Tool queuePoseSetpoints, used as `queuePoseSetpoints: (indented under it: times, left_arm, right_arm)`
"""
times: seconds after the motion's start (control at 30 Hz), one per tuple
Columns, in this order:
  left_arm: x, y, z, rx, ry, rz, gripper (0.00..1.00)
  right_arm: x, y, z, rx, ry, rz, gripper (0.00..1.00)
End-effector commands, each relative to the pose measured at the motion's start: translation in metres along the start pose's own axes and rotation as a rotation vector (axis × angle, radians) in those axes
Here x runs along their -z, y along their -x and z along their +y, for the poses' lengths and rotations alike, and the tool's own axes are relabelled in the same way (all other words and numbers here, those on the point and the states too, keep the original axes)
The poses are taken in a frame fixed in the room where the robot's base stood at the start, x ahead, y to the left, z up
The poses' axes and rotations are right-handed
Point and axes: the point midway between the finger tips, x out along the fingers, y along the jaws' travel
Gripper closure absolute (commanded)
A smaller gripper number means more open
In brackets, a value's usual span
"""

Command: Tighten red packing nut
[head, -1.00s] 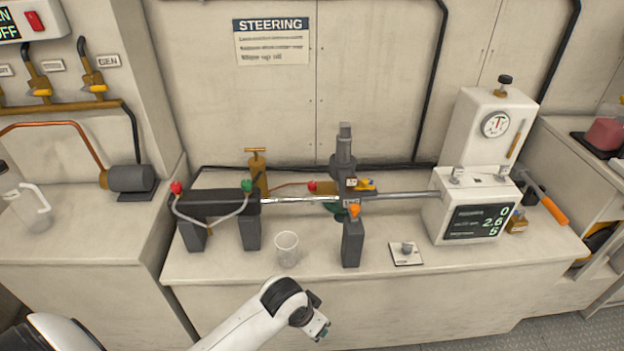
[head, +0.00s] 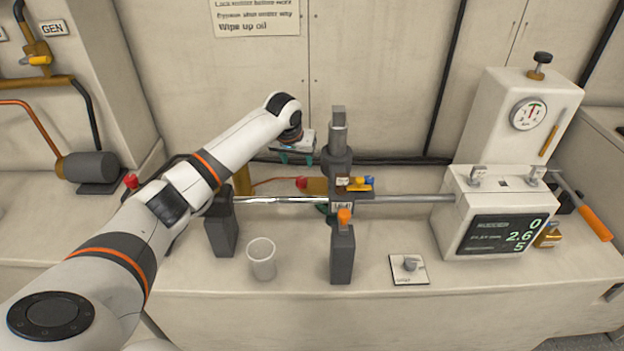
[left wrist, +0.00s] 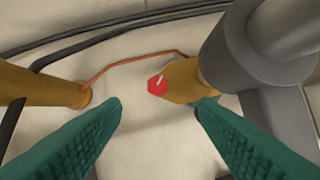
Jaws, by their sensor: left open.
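The red packing nut (head: 301,183) sits on the left end of a brass fitting (head: 317,186) beside the dark upright post (head: 337,150). In the left wrist view the nut (left wrist: 157,85) is a small red hexagon with a pale mark, between and beyond the fingertips. My left gripper (head: 297,158) is above and slightly behind the nut in the head view. Its green fingers (left wrist: 158,105) are open, empty and apart from the nut. The right finger's tip is close to the brass fitting in the left wrist view. My right gripper is out of view.
A steel rod (head: 390,198) runs right to a white display box (head: 490,220). A clear cup (head: 262,260) and a small switch plate (head: 408,268) stand at the front. A brass cylinder (left wrist: 40,90) and thin copper pipe (left wrist: 120,63) lie near the fingers.

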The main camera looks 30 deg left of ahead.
Motion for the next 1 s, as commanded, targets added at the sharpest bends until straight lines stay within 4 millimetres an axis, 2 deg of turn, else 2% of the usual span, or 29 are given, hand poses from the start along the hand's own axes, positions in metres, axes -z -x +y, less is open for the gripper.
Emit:
queuePoseSetpoints:
  times: [0.07,0.13,0.3,0.4,0.53,0.7,0.8,1.0]
  left_arm:
    - [-0.001,-0.004,0.003,-0.002,0.007,0.000,0.45]
    - [-0.002,-0.009,0.002,-0.001,0.008,0.000,0.45]
    - [-0.001,-0.037,0.002,-0.001,0.008,0.003,0.45]
    - [-0.001,-0.059,0.001,-0.001,0.008,0.002,0.45]
    - [-0.001,-0.083,0.001,-0.001,0.007,0.002,0.45]
    - [-0.002,-0.105,0.001,0.000,0.006,-0.001,0.45]
    - [-0.001,-0.114,0.001,-0.001,0.006,-0.001,0.45]
    - [-0.002,-0.119,0.002,-0.001,0.004,-0.003,0.45]
  right_arm:
    - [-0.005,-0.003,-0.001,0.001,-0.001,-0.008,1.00]
    - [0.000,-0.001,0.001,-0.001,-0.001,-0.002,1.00]
    - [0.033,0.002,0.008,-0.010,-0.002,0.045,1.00]
    - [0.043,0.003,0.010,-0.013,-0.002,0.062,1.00]
    - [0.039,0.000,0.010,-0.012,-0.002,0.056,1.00]
    - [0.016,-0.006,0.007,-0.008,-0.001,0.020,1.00]
    - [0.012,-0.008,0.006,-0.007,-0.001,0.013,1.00]
    - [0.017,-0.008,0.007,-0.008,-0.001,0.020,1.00]
